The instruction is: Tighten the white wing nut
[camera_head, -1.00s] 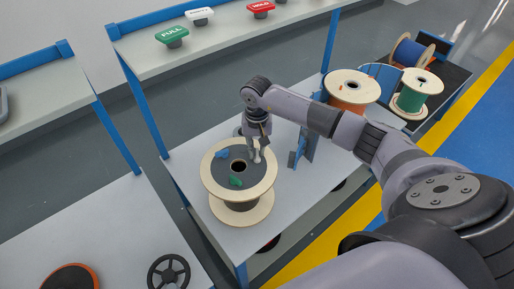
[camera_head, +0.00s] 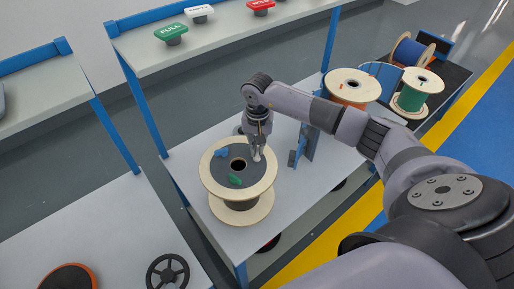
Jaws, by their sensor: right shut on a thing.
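A wooden spool (camera_head: 212,186) with a dark round top plate and a dark centre hole (camera_head: 238,164) lies flat on the grey bench. A blue wing nut (camera_head: 221,153) sits at the plate's upper left and a green wing nut (camera_head: 235,180) at its lower edge. My right gripper (camera_head: 257,154) points down at the plate's right side, shut on the white wing nut. The nut is mostly hidden between the fingertips and hard to tell from them. My left gripper is out of view.
A blue upright bracket (camera_head: 305,147) stands just right of the spool. An orange spool (camera_head: 347,87), a green spool (camera_head: 412,97) and a blue one stand at the right. Bare bench lies in front of the bracket. A black handwheel (camera_head: 167,272) lies lower left.

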